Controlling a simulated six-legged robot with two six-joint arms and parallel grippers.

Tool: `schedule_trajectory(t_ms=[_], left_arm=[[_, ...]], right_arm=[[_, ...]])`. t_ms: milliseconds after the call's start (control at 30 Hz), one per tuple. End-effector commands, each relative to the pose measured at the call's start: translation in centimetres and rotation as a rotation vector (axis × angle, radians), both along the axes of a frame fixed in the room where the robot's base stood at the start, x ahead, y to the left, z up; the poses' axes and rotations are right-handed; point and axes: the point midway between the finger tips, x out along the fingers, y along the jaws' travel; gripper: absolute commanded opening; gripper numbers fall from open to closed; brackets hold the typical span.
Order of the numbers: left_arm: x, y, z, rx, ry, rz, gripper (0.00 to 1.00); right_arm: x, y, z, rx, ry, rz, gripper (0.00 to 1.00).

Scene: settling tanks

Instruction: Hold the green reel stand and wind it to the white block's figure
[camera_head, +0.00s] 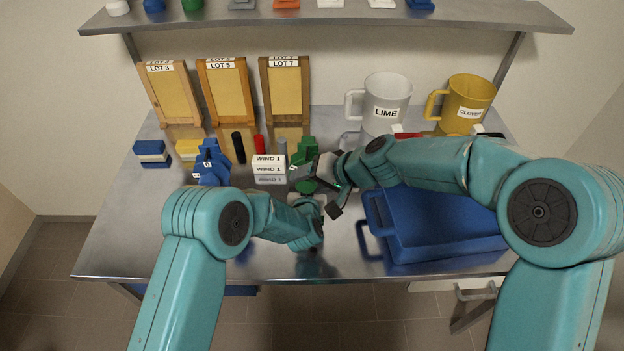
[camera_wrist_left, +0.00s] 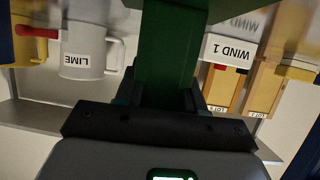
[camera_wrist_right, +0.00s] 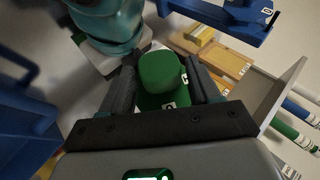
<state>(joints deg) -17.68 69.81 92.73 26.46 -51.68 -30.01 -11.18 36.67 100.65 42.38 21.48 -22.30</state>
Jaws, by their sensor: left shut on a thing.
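The green reel stand (camera_head: 307,150) stands on the bench right of the white block (camera_head: 268,170), whose faces read "WIND 1". My left gripper (camera_head: 312,203) is low at the front of the stand. In the left wrist view it is shut on the stand's green post (camera_wrist_left: 168,60). My right gripper (camera_head: 322,172) is at the stand's right side. In the right wrist view its fingers are apart, one on each side of a round green knob (camera_wrist_right: 162,72), and they look open.
A blue reel stand (camera_head: 210,165) is left of the block. A blue tray (camera_head: 440,225) fills the right of the bench. Behind stand a LIME mug (camera_head: 385,100), a yellow mug (camera_head: 465,105) and wooden LOT boards (camera_head: 225,95). Coloured cylinders stand behind the block. The front left is clear.

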Motion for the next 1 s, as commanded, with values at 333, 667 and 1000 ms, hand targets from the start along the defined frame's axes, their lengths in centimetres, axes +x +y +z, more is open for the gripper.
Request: schedule_trajectory(t_ms=[333,667,1000], left_arm=[[0.0,0.0,0.0,0.001,0.0,0.0,0.0],[0.0,0.0,0.0,0.0,0.0,0.0,0.0],[0.0,0.0,0.0,0.0,0.0,0.0,0.0]], right_arm=[[-0.1,0.0,0.0,0.007,0.002,0.001,0.17],[-0.3,-0.2,-0.5,0.133,0.006,0.005,0.17],[-0.2,-0.5,-1.0,0.429,-0.018,0.002,0.17]])
